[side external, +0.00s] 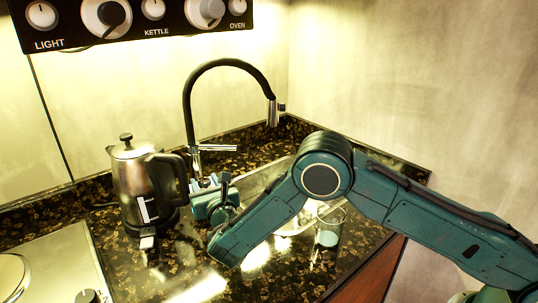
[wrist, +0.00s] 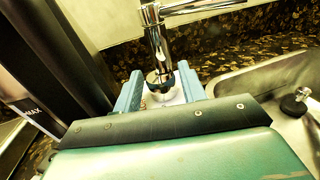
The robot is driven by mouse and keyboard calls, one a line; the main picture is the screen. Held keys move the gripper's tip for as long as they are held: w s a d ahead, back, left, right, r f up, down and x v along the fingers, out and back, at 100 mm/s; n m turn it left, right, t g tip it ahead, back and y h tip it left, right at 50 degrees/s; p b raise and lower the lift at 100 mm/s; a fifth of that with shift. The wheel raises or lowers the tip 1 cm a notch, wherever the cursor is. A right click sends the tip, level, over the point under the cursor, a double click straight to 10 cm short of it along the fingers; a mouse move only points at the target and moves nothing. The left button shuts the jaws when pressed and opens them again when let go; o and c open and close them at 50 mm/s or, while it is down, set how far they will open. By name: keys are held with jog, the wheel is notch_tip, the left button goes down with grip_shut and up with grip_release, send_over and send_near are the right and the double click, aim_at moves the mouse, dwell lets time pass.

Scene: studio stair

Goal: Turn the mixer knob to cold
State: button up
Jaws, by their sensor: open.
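The black gooseneck tap (side external: 188,105) stands at the back of the counter, beside the sink. Its chrome side lever (side external: 218,148) points right; I take this as the mixer control, and no cold mark is legible. In the wrist view the tap's chrome body (wrist: 160,45) and part of the lever (wrist: 200,7) show ahead. My gripper (side external: 208,184) is low in front of the tap base, below the lever. In the wrist view its two blue fingers (wrist: 160,88) are apart, with the tap's base showing between them. Contact with the tap cannot be told.
A steel kettle (side external: 130,180) stands close left of my gripper, and its dark side fills the wrist view's left (wrist: 75,50). The sink (side external: 262,180) lies right. A glass (side external: 329,228) stands near the front edge. A knob panel (side external: 130,20) hangs above.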

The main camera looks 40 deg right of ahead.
jog(key=shift+c, duration=0.2)
jog(key=c, duration=0.7)
jog(key=shift+o, duration=0.2)
jog(key=shift+n+y, duration=0.4)
jog(key=shift+d+n+y, duration=0.2)
jog(key=shift+n+y, duration=0.7)
jog(key=shift+y, duration=0.7)
jog(key=shift+f+n+y, duration=0.15)
jog(key=shift+n+y, duration=0.15)
jog(key=shift+y, duration=0.2)
jog(key=shift+d+f+n+y, duration=0.1)
jog(key=shift+n+y, duration=0.6)
jog(key=shift+y, duration=0.4)
